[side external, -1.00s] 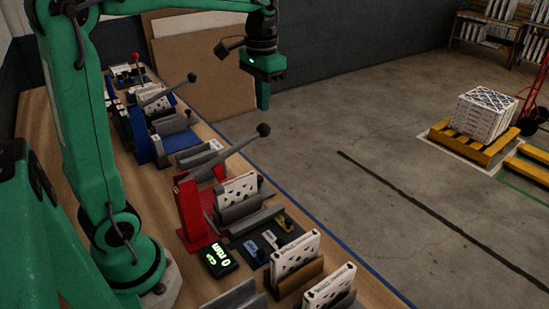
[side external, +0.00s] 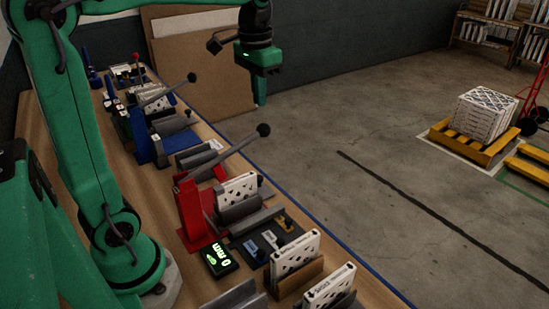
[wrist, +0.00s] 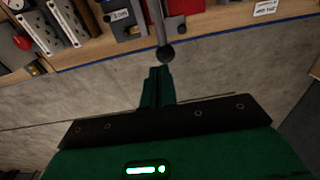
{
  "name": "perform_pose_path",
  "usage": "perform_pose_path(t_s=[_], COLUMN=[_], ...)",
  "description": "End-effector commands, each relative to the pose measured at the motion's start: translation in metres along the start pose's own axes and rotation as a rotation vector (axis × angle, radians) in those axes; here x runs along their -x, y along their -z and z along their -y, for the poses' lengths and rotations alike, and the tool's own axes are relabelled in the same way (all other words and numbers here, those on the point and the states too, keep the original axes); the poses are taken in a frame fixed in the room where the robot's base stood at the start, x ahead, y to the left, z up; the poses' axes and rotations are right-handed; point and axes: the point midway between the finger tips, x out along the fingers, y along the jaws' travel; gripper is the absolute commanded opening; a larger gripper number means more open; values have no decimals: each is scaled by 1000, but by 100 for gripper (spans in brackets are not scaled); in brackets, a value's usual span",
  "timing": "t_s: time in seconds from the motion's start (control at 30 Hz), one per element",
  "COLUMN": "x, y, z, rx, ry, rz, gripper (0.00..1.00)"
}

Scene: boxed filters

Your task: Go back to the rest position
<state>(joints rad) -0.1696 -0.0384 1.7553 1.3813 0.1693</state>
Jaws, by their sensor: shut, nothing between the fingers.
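My gripper (side external: 258,98) hangs from the green arm at the top middle of the side view, pointing down. It is in the air beyond the blue-edged side of the bench (side external: 350,262), apart from everything there. Its fingers are shut together with nothing between them; they also show at the middle of the wrist view (wrist: 157,82). In that view the bench edge and a dark lever knob (wrist: 166,53) lie past the fingertips.
A red clamp (side external: 196,212) with a long grey lever (side external: 235,148) rises from the bench. White boxed filters (side external: 295,254) stand in holders at the front. A display (side external: 219,260) reads 0 mm. The floor right of the bench is clear up to a yellow pallet (side external: 463,150).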

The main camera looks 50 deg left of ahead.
Motion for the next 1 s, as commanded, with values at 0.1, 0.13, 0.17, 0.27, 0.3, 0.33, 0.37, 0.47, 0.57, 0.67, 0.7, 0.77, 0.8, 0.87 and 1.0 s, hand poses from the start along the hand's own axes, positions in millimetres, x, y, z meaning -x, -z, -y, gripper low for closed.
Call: perform_pose_path(t_s=[0.1,0.13,0.17,0.27,0.3,0.33,0.37,0.47,0.57,0.67,0.7,0.77,0.8,0.87,1.0], x=[1,1,1,-1,-2,-3,-4,-10,-16,-24,-28,-33,-36,-41,-50], y=[-15,-20,-24,-40,-46,-51,-55,-71,-86,-101,-107,-115,-120,-126,-135], z=[-9,-12,-14,-22,-25,-28,-30,-37,-43,-49,-51,-54,-56,-58,-61], rx=[-3,-2,-2,-3,-3,-2,-2,-2,-2,-1,-1,-2,-1,0,0], ry=[6,7,9,13,14,14,15,15,14,11,9,6,4,1,-5], rz=[-45,-58,-72,-119,-139,-154,-168,-217,-265,-314,-334,-360,-377,-399,-434], gripper=[0,0,0,0,0,0,0,0,0,0,0,0,0,0,0])
